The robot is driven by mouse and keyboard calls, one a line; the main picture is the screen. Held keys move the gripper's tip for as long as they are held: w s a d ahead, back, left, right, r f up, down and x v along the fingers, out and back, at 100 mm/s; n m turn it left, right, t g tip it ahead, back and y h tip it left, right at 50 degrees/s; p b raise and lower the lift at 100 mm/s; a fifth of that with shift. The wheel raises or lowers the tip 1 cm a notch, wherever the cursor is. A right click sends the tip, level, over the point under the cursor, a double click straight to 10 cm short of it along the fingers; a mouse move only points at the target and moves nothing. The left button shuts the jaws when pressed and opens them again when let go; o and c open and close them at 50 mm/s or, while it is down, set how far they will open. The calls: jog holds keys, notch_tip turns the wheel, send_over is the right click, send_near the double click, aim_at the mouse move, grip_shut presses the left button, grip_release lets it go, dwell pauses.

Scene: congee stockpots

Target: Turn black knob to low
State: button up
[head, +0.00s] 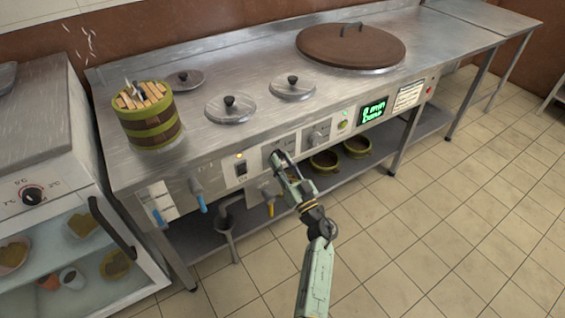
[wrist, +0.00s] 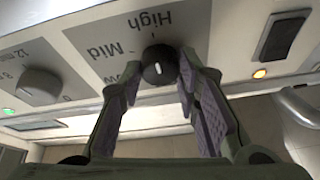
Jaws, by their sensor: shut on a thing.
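The black knob (wrist: 159,66) is on the panel in the wrist view, with a short white mark on its face. The labels High, Mid and a partly covered Low run around it; the mark stands nearly upright in the picture, and I cannot tell which label it matches. My gripper (wrist: 158,80) has one finger on each side of the knob and is shut on it. In the head view my gripper (head: 280,165) reaches the front panel of the steel counter (head: 255,135), and the knob there is mostly hidden by the fingers.
A grey timer knob (wrist: 39,86) sits beside the black knob. A dark rocker switch (wrist: 284,36) and a lit orange lamp (wrist: 260,73) are on the other side. The tiled floor (head: 430,220) in front is clear.

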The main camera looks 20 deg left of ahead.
jog(key=shift+c, duration=1.4)
